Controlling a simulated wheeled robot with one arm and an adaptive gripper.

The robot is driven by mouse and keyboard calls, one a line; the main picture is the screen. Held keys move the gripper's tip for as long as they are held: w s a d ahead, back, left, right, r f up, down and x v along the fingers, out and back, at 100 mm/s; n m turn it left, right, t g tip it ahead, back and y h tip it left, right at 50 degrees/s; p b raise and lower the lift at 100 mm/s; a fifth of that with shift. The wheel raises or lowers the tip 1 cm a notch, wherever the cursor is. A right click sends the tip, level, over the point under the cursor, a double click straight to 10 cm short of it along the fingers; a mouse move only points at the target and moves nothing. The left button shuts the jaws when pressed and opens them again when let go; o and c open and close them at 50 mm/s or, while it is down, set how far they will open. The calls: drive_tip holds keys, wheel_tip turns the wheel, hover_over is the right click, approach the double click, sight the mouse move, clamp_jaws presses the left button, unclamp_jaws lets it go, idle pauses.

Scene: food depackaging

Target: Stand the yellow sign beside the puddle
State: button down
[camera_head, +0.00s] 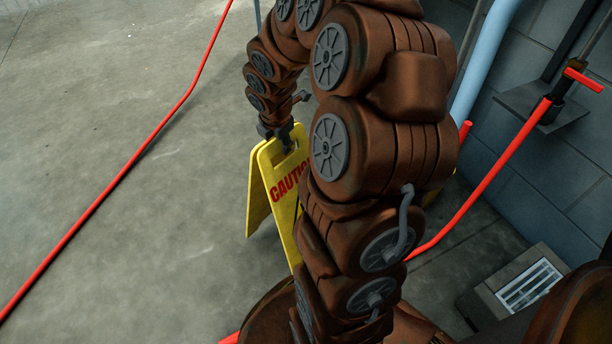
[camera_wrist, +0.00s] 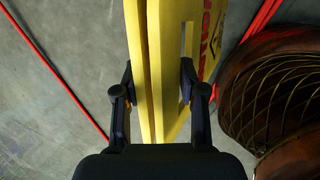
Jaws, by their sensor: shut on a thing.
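The yellow caution sign (camera_head: 257,196) hangs upright below my gripper (camera_head: 278,134) in the head view, its two panels slightly spread at the bottom. My arm hides its right side and lower right part, and I cannot tell whether its feet touch the floor. In the wrist view my gripper (camera_wrist: 158,88) is shut on the sign (camera_wrist: 160,40), one dark finger on each side of the two panels near the handle slot. I cannot make out a puddle in either view.
A red line (camera_head: 118,183) crosses the grey concrete floor (camera_head: 70,110) on the left. Another red pipe (camera_head: 480,190) runs by the block wall (camera_head: 565,145). A light blue pipe (camera_head: 482,60) and a grated box (camera_head: 530,284) stand at right. The left floor is open.

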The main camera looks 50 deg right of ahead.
drive_tip(key=w+d+f+b, duration=0.2)
drive_tip(key=d+b, duration=0.1)
drive_tip(key=d, duration=0.4)
drive_tip(key=w+d+f+b, duration=0.2)
drive_tip(key=d+f+b, duration=0.1)
drive_tip(key=d, duration=0.4)
drive_tip(key=shift+w+d, duration=0.15)
drive_tip(key=shift+d, duration=0.15)
drive_tip(key=c, duration=0.7)
unclamp_jaws()
drive_tip(key=shift+o, duration=0.2)
drive_tip(key=shift+r, duration=0.15)
